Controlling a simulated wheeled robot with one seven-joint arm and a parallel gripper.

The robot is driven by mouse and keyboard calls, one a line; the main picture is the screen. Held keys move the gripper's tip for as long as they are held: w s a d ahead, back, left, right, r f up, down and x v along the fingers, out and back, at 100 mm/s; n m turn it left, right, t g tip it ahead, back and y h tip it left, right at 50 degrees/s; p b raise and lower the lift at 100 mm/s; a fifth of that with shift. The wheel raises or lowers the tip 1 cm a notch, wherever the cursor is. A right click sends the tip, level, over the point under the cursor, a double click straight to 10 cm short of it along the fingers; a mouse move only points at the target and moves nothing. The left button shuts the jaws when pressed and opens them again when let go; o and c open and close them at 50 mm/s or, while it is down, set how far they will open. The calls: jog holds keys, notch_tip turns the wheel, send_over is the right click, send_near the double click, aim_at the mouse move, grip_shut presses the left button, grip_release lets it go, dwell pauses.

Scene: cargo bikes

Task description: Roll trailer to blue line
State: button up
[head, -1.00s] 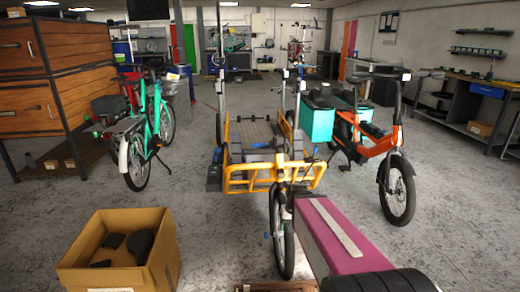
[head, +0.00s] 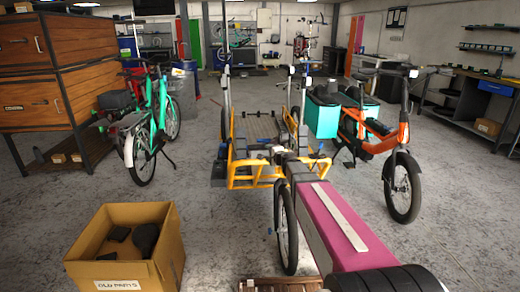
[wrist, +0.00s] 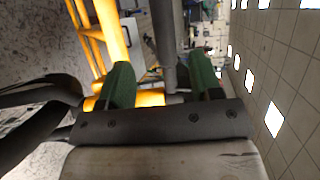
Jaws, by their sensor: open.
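The yellow-framed trailer (head: 243,181) stands in the middle of the head view, with a flat bed and tall grey posts. My gripper (head: 281,152) is at its near right side, at the end of my magenta and grey arm. In the wrist view my gripper (wrist: 152,85) is open, with green pads. A grey tube (wrist: 165,40) lies between the fingers, and a yellow frame tube (wrist: 109,30) passes by the left finger. I cannot tell whether the pads touch either tube. I cannot make out a blue line on the floor.
An open cardboard box (head: 128,262) sits on the floor at front left. A green bike (head: 150,140) stands by wooden drawers (head: 35,70) at left. An orange cargo bike (head: 385,150) with teal bags (head: 321,118) stands close on the trailer's right. Floor left of the trailer is clear.

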aim_at(261, 148)
jog(key=x, duration=1.1)
jog(key=shift+w+d+r, duration=0.15)
jog(key=shift+r, duration=0.05)
grip_shut()
